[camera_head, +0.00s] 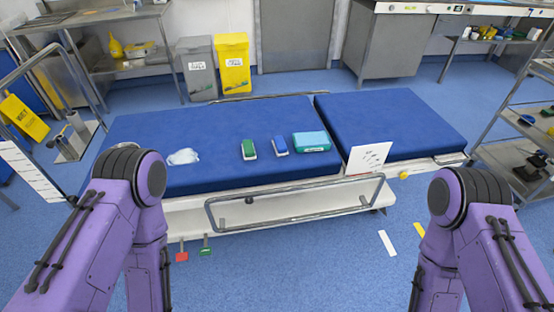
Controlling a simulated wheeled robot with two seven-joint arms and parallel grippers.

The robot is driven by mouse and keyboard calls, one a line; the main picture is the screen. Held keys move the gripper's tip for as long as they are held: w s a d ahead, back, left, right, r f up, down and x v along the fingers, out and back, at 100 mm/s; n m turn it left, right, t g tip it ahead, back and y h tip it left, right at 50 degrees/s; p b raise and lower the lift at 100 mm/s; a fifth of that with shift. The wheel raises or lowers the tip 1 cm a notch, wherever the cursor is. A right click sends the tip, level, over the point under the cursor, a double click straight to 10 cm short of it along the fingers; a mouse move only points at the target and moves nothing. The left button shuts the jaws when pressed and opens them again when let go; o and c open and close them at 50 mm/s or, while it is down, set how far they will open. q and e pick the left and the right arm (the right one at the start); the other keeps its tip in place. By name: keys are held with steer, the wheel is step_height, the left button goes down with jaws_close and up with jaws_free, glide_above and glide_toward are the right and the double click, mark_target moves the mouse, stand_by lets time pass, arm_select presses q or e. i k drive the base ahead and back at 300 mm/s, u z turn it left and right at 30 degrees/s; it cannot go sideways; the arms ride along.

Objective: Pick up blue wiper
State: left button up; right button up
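The blue wiper (280,146) lies on the blue operating table (225,120), near the front edge of its left section. It is a small blue block with a pale lower edge. A similar green wiper (249,150) lies just to its left, apart from it. A teal box (311,141) sits close to its right. My two purple arms stand at the lower left and lower right, in front of the table. Neither of my grippers is in the picture, so their state is hidden.
A crumpled white cloth (184,157) lies further left on the table. A metal side rail (297,205) runs along the front, with a white card (369,158) standing above it. A shelf rack (520,130) stands at the right. Grey and yellow bins (233,64) stand behind.

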mark_target(280, 148)
steer(key=k, duration=0.85)
steer(key=u, duration=0.6)
steer(key=i, duration=1.5)
steer(key=z, duration=0.8)
